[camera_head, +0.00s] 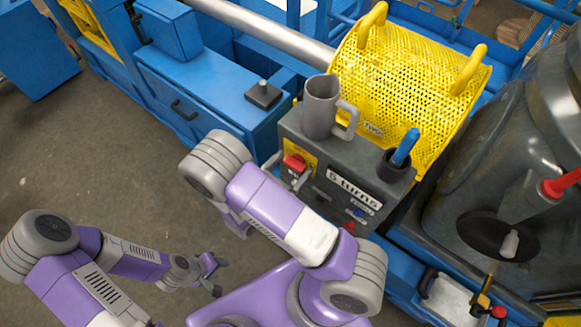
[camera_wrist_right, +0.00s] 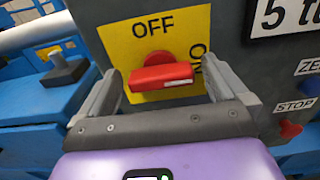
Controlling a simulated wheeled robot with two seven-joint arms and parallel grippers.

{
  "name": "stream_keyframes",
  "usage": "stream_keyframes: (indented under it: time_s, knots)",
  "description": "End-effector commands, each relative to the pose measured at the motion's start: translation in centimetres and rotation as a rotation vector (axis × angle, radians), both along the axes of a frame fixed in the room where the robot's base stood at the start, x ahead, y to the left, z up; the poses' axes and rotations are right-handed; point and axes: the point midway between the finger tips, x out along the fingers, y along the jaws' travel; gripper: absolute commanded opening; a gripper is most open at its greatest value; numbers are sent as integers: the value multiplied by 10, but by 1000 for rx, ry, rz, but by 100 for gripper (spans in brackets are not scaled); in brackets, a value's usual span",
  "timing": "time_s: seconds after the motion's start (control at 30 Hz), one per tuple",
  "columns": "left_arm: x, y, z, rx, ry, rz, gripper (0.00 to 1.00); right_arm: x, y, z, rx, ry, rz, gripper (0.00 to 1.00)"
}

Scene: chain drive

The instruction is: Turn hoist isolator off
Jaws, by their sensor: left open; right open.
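The hoist isolator is a red rotary handle (camera_wrist_right: 158,77) on a yellow plate (camera_wrist_right: 120,42) marked OFF at the top and a partly hidden word, seemingly ON, at the right. The handle lies horizontal, its white-marked end to the right, towards that word. In the head view the red handle (camera_head: 294,163) shows on the grey box's left face. My right gripper (camera_wrist_right: 162,72) is open in front of it, one finger near each end of the handle. My left gripper (camera_head: 219,277) is open and empty over the floor.
The grey control box (camera_head: 312,150) carries a grey mug (camera_head: 320,106), a dark cup (camera_head: 394,168) with a blue-handled tool and a "5 turns" label (camera_head: 355,189). A red stop button (camera_wrist_right: 290,129) sits right of my right gripper. A yellow mesh guard (camera_head: 410,80) stands behind.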

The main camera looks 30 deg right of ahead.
Motion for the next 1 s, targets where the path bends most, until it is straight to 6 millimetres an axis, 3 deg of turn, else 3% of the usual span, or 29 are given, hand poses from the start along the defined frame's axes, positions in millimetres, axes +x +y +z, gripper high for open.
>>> stream_keyframes:
  time_s: [0.13, 0.4, 0.5, 0.77, 1.0]
  knots:
    - [0, 0, 0, 0, 0, 0, 43, 0, 0, 0, 0, 0, 0, 98]
    - [0, 0, 0, 0, 0, 0, 43, 0, 0, 0, 0, 0, -1, 57]
    - [0, 0, 0, 0, 0, 0, 43, 0, 0, 0, 0, 0, -1, 46]
    - [0, 0, 4, 0, 0, 0, 43, 0, 0, 1, -13, 26, -1, 46]
    - [0, 0, 19, 0, 0, 0, 43, 0, 0, 3, -59, 137, -1, 46]
